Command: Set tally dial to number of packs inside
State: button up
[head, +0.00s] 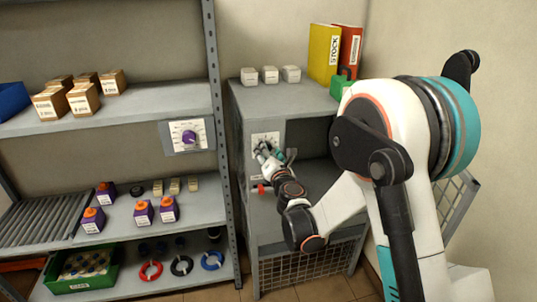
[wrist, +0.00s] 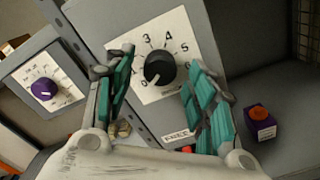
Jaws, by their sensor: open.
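A black dial (wrist: 159,68) sits on a white numbered plate (wrist: 182,28) on the grey cabinet's front. Its white mark seems to point to the lower left, near the 0. My gripper (wrist: 160,60) is open, with one finger on each side of the dial; I cannot tell whether they touch it. In the head view my gripper (head: 275,155) is at the plate (head: 264,139) and hides the dial. One purple pack with an orange top (wrist: 260,122) stands inside the open cabinet compartment. The compartment's far part is cut off in the wrist view and partly behind my arm in the head view.
A purple dial (head: 189,137) is on the shelf rack at left; it also shows in the wrist view (wrist: 44,89). Several purple packs (head: 143,212) stand on the middle shelf. White boxes (head: 270,74) and binders (head: 323,53) stand on the cabinet top.

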jog(key=shift+c, duration=0.2)
jog(key=c, duration=1)
jog(key=shift+m, duration=0.5)
jog(key=shift+m+b, duration=0.75)
jog(key=shift+m, duration=2.75)
jog(key=o, duration=1)
